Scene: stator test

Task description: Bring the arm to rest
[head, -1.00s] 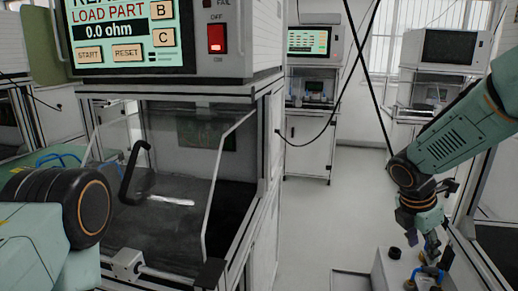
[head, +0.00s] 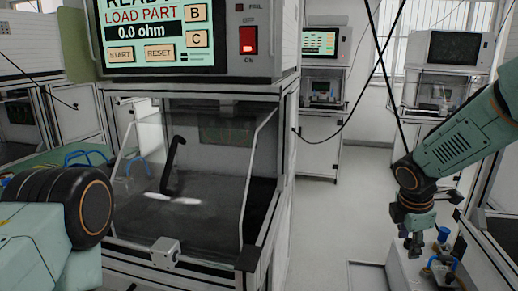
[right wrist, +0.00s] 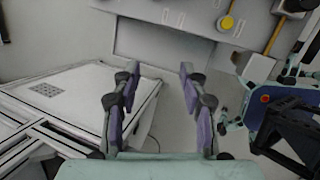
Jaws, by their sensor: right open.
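My right arm (head: 462,145) comes in from the right edge of the head view, bent at the elbow, with its lower part hanging down. Its gripper (head: 413,247) points down, beside a light box with blue-topped parts. In the right wrist view the two purple-padded fingers of the right gripper (right wrist: 160,72) stand apart with nothing between them. Of my left arm, only a dark ringed joint (head: 75,207) and a green link show at the lower left of the head view. The left gripper is out of sight.
A test station with a lit screen (head: 150,30) reading "LOAD PART 0.0 ohm" stands ahead, its clear cover (head: 195,180) tilted over a dark bay. A light box (head: 408,272) with blue parts (head: 444,235) is at lower right. Open floor (head: 350,215) lies between.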

